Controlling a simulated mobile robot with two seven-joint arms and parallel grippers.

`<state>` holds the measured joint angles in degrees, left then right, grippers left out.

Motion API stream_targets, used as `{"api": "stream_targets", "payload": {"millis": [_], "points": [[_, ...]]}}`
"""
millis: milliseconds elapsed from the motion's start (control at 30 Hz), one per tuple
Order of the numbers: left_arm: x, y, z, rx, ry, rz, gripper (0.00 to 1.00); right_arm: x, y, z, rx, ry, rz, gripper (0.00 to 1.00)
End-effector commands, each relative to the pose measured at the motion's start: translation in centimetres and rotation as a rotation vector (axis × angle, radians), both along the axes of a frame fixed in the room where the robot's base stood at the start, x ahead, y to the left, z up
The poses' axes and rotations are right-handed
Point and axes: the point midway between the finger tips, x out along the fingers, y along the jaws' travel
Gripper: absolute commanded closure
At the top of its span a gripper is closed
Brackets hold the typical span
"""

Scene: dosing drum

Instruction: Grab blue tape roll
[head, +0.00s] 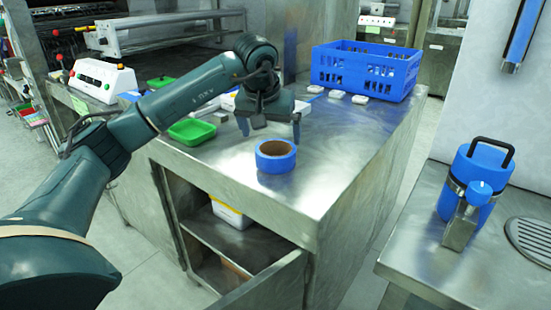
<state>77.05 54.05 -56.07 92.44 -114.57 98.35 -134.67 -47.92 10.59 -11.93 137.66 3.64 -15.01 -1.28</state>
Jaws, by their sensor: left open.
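The blue tape roll (276,163) lies flat on the metal counter (232,163), near its front edge, with its brown core facing up. My left gripper (270,128) is above the counter, a little behind the roll and apart from it. Its fingers point down and are spread, with nothing seen between them. My left arm comes in from the left side of the picture. My right gripper is not in view.
A blue crate (366,48) stands at the back right of the counter, with small white items (337,94) in front. A green tray (192,132) lies left of my gripper. A cabinet door (272,290) stands open below. A blue jug (471,185) stands on the right counter.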

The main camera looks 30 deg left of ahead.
Motion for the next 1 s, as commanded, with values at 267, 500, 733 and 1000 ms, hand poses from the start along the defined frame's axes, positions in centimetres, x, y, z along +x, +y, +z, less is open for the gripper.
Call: {"api": "stream_targets", "payload": {"millis": [267,500,733,1000], "points": [[0.9,0.1,-2.3,-0.002,0.001,-0.002,0.00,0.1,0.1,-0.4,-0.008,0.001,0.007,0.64],[2.0,0.1,-5.0,-0.003,0.003,0.000,0.00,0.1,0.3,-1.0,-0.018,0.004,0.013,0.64],[2.9,0.4,-6.8,-0.002,-0.001,-0.002,0.00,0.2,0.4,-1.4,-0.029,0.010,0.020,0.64],[2.9,0.4,-6.8,-0.003,-0.001,-0.001,0.10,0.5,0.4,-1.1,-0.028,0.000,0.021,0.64]]}}
